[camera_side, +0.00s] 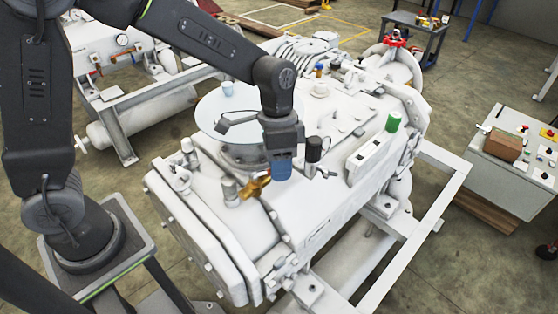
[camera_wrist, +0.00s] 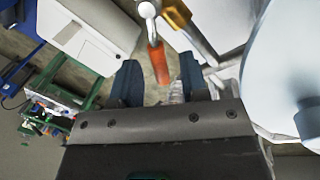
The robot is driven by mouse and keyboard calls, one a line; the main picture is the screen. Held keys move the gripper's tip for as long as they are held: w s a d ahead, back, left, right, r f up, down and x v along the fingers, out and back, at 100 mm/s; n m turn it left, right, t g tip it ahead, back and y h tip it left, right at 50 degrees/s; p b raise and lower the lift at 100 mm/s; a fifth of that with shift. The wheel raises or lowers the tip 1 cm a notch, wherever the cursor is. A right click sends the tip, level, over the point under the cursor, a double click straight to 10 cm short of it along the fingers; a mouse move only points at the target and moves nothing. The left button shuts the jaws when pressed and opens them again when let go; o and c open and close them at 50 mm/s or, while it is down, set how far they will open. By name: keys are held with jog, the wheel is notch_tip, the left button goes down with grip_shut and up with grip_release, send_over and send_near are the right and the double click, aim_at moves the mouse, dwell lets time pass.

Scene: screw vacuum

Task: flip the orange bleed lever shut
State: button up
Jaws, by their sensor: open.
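The orange lever (camera_wrist: 158,62) shows in the wrist view, its lower end appearing between the two fingertips. Its upper end joins a silver rounded fitting (camera_wrist: 147,10). My gripper (camera_wrist: 160,78) is open, with one dark blue finger on each side of the lever in the picture; I cannot tell the depth between them or any contact. In the side view my gripper (camera_side: 281,170) points down over the white machine (camera_side: 310,215), right of a brass-coloured fitting (camera_side: 255,186). I cannot make out the orange lever there; the gripper may hide it.
A dark-capped cylinder (camera_side: 313,150) stands close to the right of my gripper in the side view. A round pale disc (camera_side: 215,118) lies behind the wrist. A green cap (camera_side: 393,121) and a red handwheel (camera_side: 395,40) are farther off. Space above the machine's right part is clear.

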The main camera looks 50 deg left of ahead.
jog(key=shift+r, duration=0.1)
notch_tip(320, 180, up, 13)
jog(key=w+a, duration=0.1)
jog(key=a, duration=0.1)
jog(key=shift+w+r, duration=0.2)
jog(key=shift+w, duration=0.05)
jog(key=shift+a, duration=0.1)
jog(key=f, duration=0.4)
jog(key=s+d+f, duration=0.1)
jog(key=f, duration=0.4)
jog(key=d+f, duration=0.1)
jog(key=f, duration=0.3)
jog(key=shift+s+f, duration=0.35)
jog(key=shift+s, duration=0.05)
grip_shut()
